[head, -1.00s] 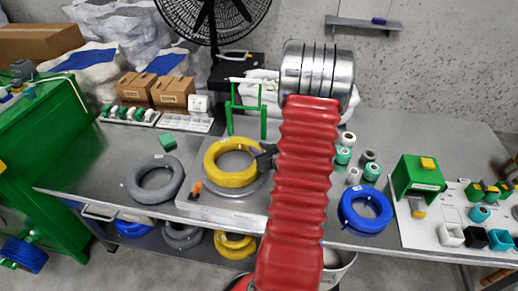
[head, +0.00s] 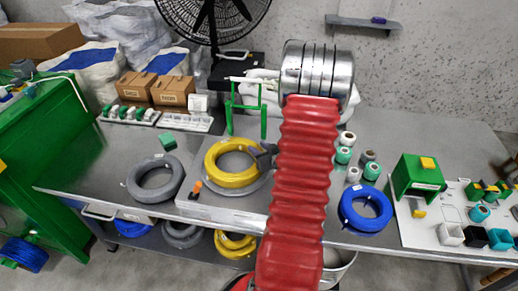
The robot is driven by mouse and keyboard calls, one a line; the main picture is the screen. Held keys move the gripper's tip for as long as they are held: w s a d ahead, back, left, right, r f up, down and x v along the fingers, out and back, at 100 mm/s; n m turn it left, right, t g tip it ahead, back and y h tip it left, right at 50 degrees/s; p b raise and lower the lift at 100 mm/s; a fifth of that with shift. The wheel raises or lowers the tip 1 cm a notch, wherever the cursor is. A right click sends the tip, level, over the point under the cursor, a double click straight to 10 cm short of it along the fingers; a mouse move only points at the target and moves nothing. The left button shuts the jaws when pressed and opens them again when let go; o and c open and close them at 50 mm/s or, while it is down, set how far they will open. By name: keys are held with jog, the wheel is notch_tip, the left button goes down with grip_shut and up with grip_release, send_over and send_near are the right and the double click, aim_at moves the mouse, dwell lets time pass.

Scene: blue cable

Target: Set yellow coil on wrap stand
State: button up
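A yellow coil (head: 213,171) lies flat on a round grey disc (head: 265,182) on the low grey wrap stand (head: 228,207) in the middle of the bench. My dark gripper (head: 261,157) is at the coil's right edge and overlaps it in the head view. My red arm hides much of the gripper's right side. The fingers are too small and too covered to tell whether they are open or shut on the coil. A second yellow coil (head: 235,248) lies on the shelf below the bench.
A grey coil (head: 134,187) lies left of the stand and a blue coil (head: 351,218) lies to its right. A green frame (head: 230,118) stands behind. Small spools (head: 373,171) and a green holder (head: 401,178) are at the right. The bench's left front is clear.

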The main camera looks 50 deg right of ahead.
jog(key=shift+o, duration=0.5)
jog(key=o, duration=0.5)
jog(key=shift+f, duration=0.1)
jog(key=shift+c, duration=0.2)
jog(key=shift+r, duration=3.55)
